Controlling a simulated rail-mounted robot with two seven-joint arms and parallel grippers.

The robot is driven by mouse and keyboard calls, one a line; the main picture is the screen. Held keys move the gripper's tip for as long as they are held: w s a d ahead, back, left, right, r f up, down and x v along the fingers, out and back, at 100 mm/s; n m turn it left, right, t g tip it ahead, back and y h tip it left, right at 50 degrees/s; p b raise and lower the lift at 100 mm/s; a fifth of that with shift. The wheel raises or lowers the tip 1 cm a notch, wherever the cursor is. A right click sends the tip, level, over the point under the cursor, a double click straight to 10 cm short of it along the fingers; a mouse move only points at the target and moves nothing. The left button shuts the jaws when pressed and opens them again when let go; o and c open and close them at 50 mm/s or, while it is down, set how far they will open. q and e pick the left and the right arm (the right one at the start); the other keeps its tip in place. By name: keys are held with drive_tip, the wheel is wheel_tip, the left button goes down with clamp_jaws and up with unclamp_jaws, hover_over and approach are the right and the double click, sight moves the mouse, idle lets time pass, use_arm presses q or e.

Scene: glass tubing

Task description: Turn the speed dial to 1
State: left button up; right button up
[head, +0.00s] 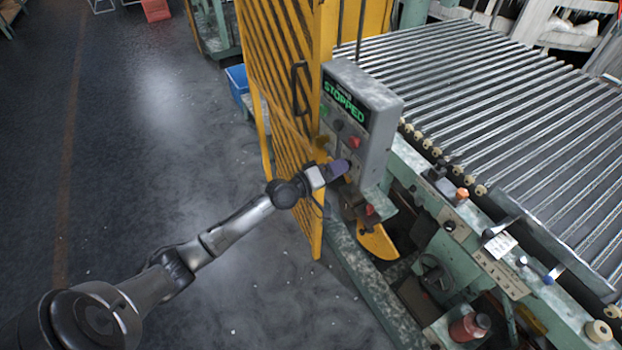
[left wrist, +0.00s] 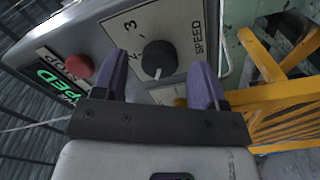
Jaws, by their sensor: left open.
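The speed dial (left wrist: 158,57) is a round black knob on a pale plate marked SPEED on the grey control box (head: 378,100). A short white pointer mark shows on its lower edge in the left wrist view; a 3 is printed beside it, and the other markings are partly hidden. My left gripper (left wrist: 160,74) is open, its two purple fingers on either side of the dial in that view; I cannot tell whether they touch it. In the head view the gripper (head: 338,169) is at the box's lower front and hides the dial. My right gripper is out of view.
The box's display (head: 344,100) reads STOPPED in green. A red button (left wrist: 79,66) sits beside the dial plate. A yellow mesh guard (head: 283,90) stands close left of the box, and a roller conveyor (head: 510,110) lies to the right. The floor at left is clear.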

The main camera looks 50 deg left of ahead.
use_arm(q)
drive_tip(key=v, duration=1.2)
drive_tip(key=shift+b, duration=0.4)
drive_tip(key=shift+w, duration=0.1)
